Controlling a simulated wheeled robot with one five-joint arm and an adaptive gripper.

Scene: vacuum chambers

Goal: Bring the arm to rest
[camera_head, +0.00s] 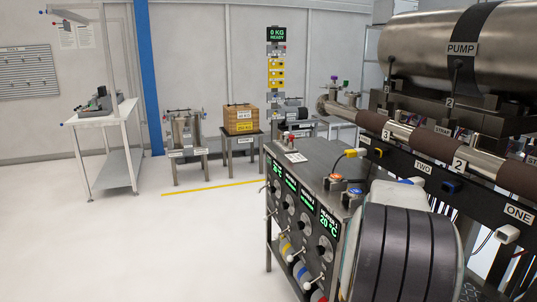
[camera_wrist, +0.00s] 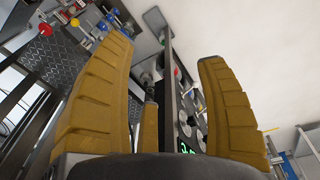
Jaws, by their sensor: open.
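I cannot tell how far the cabinet is from the fingertips. In the head view the cabinet (camera_head: 318,162) stands right of centre. My gripper's fingers are not visible in the head view.
Vacuum pipework and a tank labelled PUMP (camera_head: 462,48) fill the right side. A white bench (camera_head: 110,115) stands at the left. A wooden crate (camera_head: 240,119) rests on a stand near the back wall. The white floor (camera_head: 150,240) is clear at front left.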

